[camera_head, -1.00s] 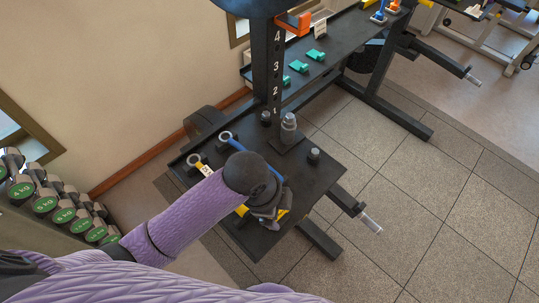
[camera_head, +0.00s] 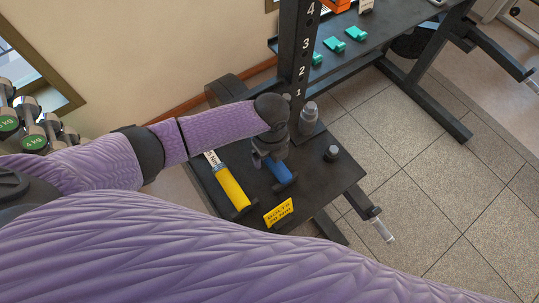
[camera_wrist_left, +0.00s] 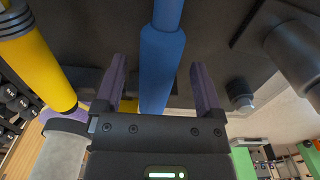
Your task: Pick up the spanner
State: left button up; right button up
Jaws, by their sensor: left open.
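Two long-handled tools lie on the dark shelf (camera_head: 315,172): one with a yellow handle (camera_head: 232,188), one with a blue handle (camera_head: 281,174). My left gripper (camera_head: 272,160) is over the blue tool. In the left wrist view, its two open fingers (camera_wrist_left: 157,64) stand on either side of the blue handle (camera_wrist_left: 163,45), with gaps both sides. The yellow handle (camera_wrist_left: 40,60) lies to the left there. My right gripper is not in view.
A grey bolt-like piece (camera_head: 309,118) and a small dark one (camera_head: 332,153) stand to the right. A numbered post (camera_head: 299,60) rises behind. An upper shelf holds teal clips (camera_head: 345,39).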

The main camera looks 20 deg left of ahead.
pick_arm(q)
jog(key=shift+s+a+r, duration=0.1)
jog(key=shift+a, duration=0.1)
jog(key=shift+c, duration=0.3)
jog(key=c, duration=0.5)
grip_shut()
jog(key=shift+r, duration=0.1)
notch_tip(320, 180, up, 10)
jog(key=p, duration=0.3)
jog(key=shift+c, duration=0.3)
grip_release()
grip_shut()
